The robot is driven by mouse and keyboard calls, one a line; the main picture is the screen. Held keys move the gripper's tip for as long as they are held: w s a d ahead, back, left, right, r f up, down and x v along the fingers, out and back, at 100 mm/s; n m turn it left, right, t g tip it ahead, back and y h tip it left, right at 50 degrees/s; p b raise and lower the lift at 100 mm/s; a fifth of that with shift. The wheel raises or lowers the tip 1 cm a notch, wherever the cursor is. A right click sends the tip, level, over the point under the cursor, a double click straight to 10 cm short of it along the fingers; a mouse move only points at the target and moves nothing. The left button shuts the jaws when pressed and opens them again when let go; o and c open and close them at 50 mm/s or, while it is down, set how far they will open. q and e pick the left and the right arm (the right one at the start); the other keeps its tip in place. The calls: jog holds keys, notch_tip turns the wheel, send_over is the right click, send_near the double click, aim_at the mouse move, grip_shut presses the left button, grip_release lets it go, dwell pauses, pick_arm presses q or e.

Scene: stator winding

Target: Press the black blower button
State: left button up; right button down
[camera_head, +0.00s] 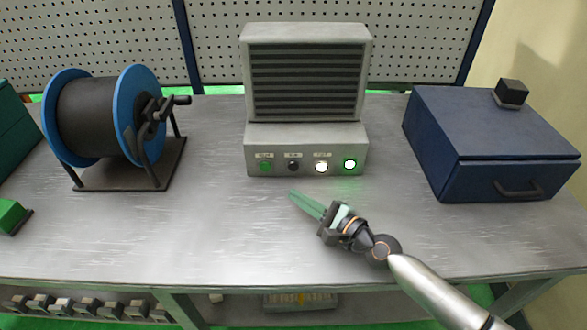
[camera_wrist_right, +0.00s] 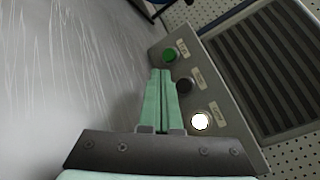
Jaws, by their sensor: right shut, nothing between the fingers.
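The blower (camera_head: 306,85) is a grey box with a dark slatted grille, standing at the back middle of the table. Its front panel carries a row of buttons: a green one (camera_head: 265,167), the black button (camera_head: 293,166), a lit white one (camera_head: 321,167) and a lit green one (camera_head: 350,164). My right gripper (camera_head: 293,195) is shut and empty, its green fingers just in front of the panel and below the black button. In the right wrist view the fingertips (camera_wrist_right: 161,72) point between the green button (camera_wrist_right: 170,55) and the black button (camera_wrist_right: 184,86), apparently apart from the panel. My left gripper is not in view.
A blue-flanged spool (camera_head: 100,115) on a stand is at the left. A dark blue box (camera_head: 480,140) with a handle and a small black block (camera_head: 511,93) on top is at the right. The metal table (camera_head: 210,230) is clear in front of the blower.

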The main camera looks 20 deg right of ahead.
aim_at(293, 166)
jog(key=w+b, duration=0.1)
jog(key=w, duration=0.1)
jog(key=w+d, duration=0.1)
jog(key=w, duration=0.2)
jog(key=shift+d+f+b, duration=0.1)
jog(key=shift+d+b, duration=0.1)
jog(key=shift+b, duration=0.15)
jog(key=shift+w, duration=0.2)
dwell(0.9)
jog(key=shift+w+d, duration=0.1)
jog(key=shift+w, duration=0.1)
dwell(0.5)
jog(key=shift+w, duration=0.25)
jog(key=shift+w+d+b, duration=0.2)
jog(key=shift+w+b, duration=0.15)
jog(key=shift+b, duration=0.1)
dwell(0.6)
jog(key=shift+s, duration=0.1)
jog(key=shift+s+a+p, duration=0.2)
jog(key=shift+s+p, duration=0.2)
jog(key=shift+s, duration=0.25)
